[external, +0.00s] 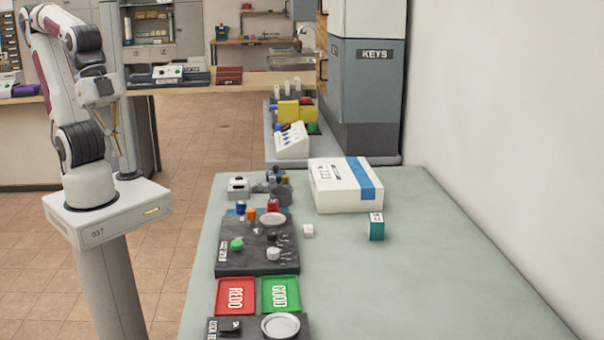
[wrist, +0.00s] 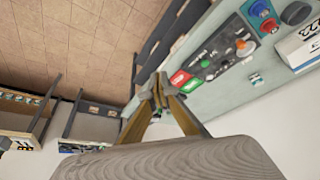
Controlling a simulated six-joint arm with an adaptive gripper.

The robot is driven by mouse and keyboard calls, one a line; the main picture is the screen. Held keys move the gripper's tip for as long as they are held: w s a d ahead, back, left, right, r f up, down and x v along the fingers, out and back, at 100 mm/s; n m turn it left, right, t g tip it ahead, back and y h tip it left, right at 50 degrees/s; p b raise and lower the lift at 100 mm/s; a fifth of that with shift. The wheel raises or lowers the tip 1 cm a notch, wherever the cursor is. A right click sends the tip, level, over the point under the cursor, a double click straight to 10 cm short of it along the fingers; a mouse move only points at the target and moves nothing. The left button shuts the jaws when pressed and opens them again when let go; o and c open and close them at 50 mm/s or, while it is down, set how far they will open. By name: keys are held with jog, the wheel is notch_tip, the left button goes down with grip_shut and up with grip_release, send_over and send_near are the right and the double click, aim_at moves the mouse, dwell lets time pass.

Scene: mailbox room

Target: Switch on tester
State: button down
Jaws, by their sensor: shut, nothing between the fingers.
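A dark panel (external: 251,330) at the bottom edge of the external view has partly legible lettering that seems to begin "LOCK TE". It carries a black switch-like block (external: 230,326) and a pale round dish (external: 281,326), and its lower part is cut off. I cannot tell the switch's position. My gripper (external: 117,140) is raised beside my arm, left of the table and well apart from the panel. Its fingers are shut and empty. In the wrist view my gripper (wrist: 158,92) shows its tips together, covering part of the table end beyond.
A red REDO tray (external: 236,296) and green GOOD tray (external: 281,294) lie beyond that panel. Another dark panel (external: 232,262) has a green knob (external: 237,244). A white box (external: 335,190) and teal cube (external: 376,230) stand right. The table's right front is clear.

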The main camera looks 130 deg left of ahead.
jog(key=w+f+m, duration=0.2)
jog(key=w+m, duration=0.1)
jog(key=w, duration=1)
jog(key=w+d+f+m+g+h, duration=0.1)
jog(key=w+f+m, duration=0.1)
jog(key=w, duration=1.1)
jog(key=w+d+f+m, duration=0.1)
jog(key=w+f+m, duration=0.2)
jog(key=w, duration=1)
jog(key=shift+d+f+m, duration=0.25)
jog(key=shift+f+m, duration=0.05)
jog(key=shift+f, duration=0.45)
send_over(236, 325)
jog(key=s, duration=0.1)
notch_tip(236, 325, down, 11)
jog(key=shift+s+f, duration=0.15)
jog(key=shift+f, duration=0.05)
jog(key=shift+w+a+f, duration=0.1)
jog(key=shift+w+f, duration=0.05)
jog(key=shift+f, duration=0.35)
jog(key=shift+w+a+f, duration=0.1)
jog(key=shift+f, duration=0.4)
